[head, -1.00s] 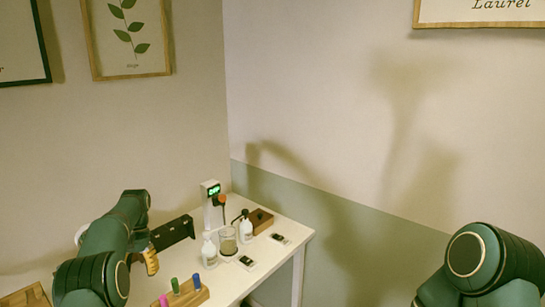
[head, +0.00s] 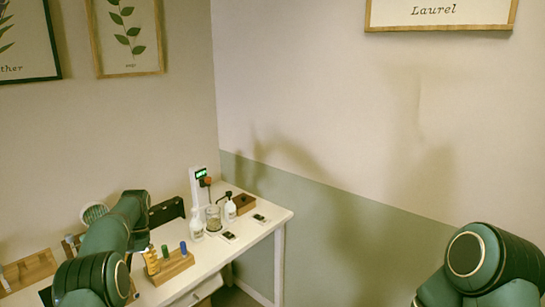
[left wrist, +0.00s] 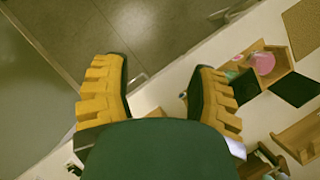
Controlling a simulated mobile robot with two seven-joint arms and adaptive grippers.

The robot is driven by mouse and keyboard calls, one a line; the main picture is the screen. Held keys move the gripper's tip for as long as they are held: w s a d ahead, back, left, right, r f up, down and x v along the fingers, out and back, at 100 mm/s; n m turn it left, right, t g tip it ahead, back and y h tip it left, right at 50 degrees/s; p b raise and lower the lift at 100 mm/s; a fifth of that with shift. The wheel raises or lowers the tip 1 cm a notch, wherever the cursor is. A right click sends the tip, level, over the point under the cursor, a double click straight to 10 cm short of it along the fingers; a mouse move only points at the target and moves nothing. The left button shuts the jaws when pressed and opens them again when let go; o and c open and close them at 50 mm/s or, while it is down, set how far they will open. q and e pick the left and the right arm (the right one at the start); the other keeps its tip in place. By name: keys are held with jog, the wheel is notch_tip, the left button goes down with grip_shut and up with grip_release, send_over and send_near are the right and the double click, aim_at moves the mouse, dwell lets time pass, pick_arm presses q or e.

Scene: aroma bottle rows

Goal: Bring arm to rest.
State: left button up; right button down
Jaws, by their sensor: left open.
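In the head view my left arm comes in at the lower left. My left gripper (head: 152,260) has yellow fingers, one of which shows beside a wooden block. In the left wrist view the two yellow-ridged fingers of the gripper (left wrist: 155,75) stand wide apart with nothing between them. Behind them are the white table edge and the dark floor. Only a dark green upper part of my right arm shows at the lower right of the head view; its gripper is out of view.
The white table (head: 245,237) holds a wooden block (head: 176,268) with coloured pegs, white bottles (head: 197,225), a glass jar (head: 213,219) and a brown box (head: 245,203). In the wrist view, a hexagonal wooden holder (left wrist: 277,66) contains a pink item (left wrist: 263,62). Bare floor (left wrist: 165,35) lies beyond the edge.

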pick_arm(q)
jog(key=s+d+f+t+h+b, duration=0.1)
jog(key=s+d+f+b, duration=0.15)
jog(key=d+f, duration=0.45)
jog(key=s+d+f+t+b, duration=0.1)
jog(key=s+d+f, duration=0.2)
jog(key=f, duration=0.8)
jog(key=s+d+f+t+h+b, duration=0.1)
jog(key=s+d+f+b, duration=0.1)
jog(key=d+f, duration=0.45)
jog(key=s+d+f+t+b, duration=0.1)
jog(key=s+d+f, duration=0.1)
jog(key=s, duration=0.4)
jog(key=s+d+f+t+h+b, duration=0.1)
jog(key=s+d+f+b, duration=0.1)
jog(key=s+d, duration=0.3)
jog(key=s+d+f+t+b, duration=0.1)
jog(key=s+d, duration=0.3)
jog(key=s, duration=0.5)
jog(key=shift+s+f+n+h+b, duration=0.3)
jog(key=shift+f+n+b, duration=0.1)
jog(key=shift+f, duration=0.25)
